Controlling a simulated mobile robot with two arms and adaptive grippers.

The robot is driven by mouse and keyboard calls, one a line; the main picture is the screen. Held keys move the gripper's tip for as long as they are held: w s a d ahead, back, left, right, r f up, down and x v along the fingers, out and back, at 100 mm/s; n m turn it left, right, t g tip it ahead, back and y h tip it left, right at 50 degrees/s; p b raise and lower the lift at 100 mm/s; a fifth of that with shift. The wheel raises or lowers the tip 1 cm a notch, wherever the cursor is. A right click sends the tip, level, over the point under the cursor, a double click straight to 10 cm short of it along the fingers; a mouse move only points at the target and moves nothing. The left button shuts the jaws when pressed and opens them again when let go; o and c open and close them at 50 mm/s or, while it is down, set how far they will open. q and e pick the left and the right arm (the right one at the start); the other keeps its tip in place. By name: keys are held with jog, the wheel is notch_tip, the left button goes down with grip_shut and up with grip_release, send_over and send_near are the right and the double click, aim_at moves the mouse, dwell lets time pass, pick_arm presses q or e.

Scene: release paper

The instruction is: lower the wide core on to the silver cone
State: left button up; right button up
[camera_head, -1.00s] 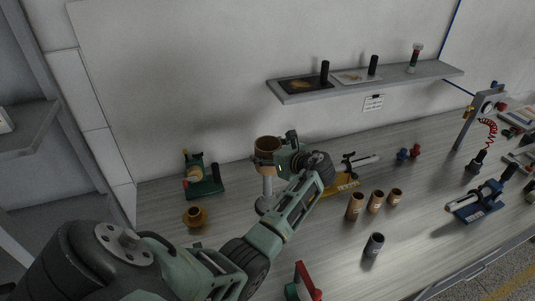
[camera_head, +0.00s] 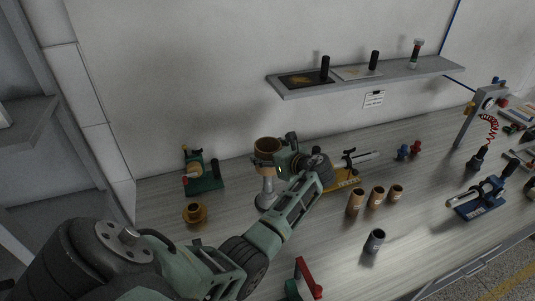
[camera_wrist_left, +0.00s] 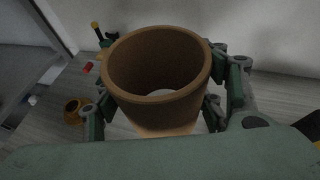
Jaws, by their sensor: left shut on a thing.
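The wide core (camera_head: 268,145) is a short, wide brown tube, held upright in my left gripper (camera_head: 279,156). The gripper's fingers are shut on it. The core also fills the middle of the left wrist view (camera_wrist_left: 158,122), its open top facing the camera and a finger on each side. The silver cone (camera_head: 266,200) stands on the bench directly below the core in the head view. Its upper part meets the core's lower edge in the picture, and I cannot tell whether they touch. My right gripper is not in view.
A gold cone (camera_head: 195,213) stands to the left, near a green device (camera_head: 204,179). A yellow-based device (camera_head: 343,184) lies behind my wrist. Three slimmer brown cores (camera_head: 376,198) and a dark grey cup (camera_head: 374,241) stand to the right. A shelf (camera_head: 380,78) hangs above.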

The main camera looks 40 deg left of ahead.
pick_arm(q)
jog(key=shift+f+b, duration=0.35)
jog(key=shift+f, duration=0.55)
jog(key=b, duration=0.3)
send_over(271, 189)
jog(key=a, duration=0.2)
jog(key=shift+w+f, duration=0.1)
jog(key=shift+f, duration=2.6)
jog(key=shift+f+b, duration=2.6)
jog(key=shift+f, duration=1.65)
jog(key=o, duration=1.3)
jog(key=v, duration=1.2)
jog(key=shift+w, duration=0.1)
